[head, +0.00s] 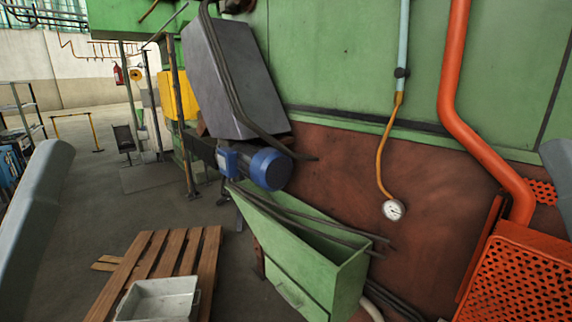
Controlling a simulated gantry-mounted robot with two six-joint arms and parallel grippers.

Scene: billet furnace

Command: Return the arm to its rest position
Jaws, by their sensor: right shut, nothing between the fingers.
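Neither of my grippers' fingers can be made out in the head view. A grey link of my left arm slants up along the left edge. A small part of my right arm, also grey, shows at the right edge. Both arms run out of the picture, so their ends are hidden. I see nothing held.
A green trough (288,250) with dark rods stands ahead, below a blue motor (268,169). A pressure gauge (393,210) hangs on an orange hose. An orange pipe (452,90) and perforated guard (520,282) are at right. A metal bin (158,301) sits on a wooden pallet (207,260).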

